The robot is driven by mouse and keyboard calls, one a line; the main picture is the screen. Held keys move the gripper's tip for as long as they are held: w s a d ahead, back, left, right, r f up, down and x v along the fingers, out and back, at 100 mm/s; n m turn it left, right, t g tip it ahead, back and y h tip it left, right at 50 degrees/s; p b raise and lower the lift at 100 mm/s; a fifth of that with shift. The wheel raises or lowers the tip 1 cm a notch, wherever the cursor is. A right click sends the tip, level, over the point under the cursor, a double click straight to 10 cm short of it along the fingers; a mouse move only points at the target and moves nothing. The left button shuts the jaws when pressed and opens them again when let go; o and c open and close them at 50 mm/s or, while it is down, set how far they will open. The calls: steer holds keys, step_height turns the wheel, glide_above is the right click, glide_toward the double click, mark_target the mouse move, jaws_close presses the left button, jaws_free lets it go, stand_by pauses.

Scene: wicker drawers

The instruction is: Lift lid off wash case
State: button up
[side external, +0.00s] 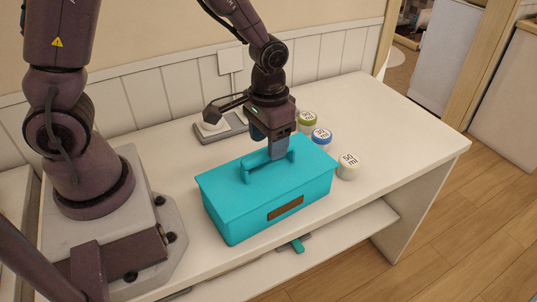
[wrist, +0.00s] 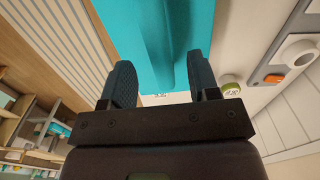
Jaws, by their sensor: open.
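The wash case (side external: 237,212) is a teal box with a flat lid (side external: 222,182) and a brown plate on its front. It stands on the white table, with the lid on it. A raised teal handle (side external: 250,171) runs along the lid's top. My gripper (side external: 277,152) points down at the handle's right end, with its fingers open. In the wrist view my gripper (wrist: 160,78) has one dark finger on each side, and the teal handle (wrist: 176,45) lies in line with the gap between them. Whether the fingers touch the handle cannot be told.
Three small jars, with a green lid (side external: 307,118), a blue lid (side external: 321,136) and a pale lid (side external: 348,165), stand close to the case's right end. A grey tray (side external: 222,130) lies behind it. The table's right side is clear. A shelf (side external: 325,245) juts out below.

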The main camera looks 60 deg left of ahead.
steer(key=shift+f, duration=2.5)
jaws_close()
steer(key=shift+r, duration=2.2)
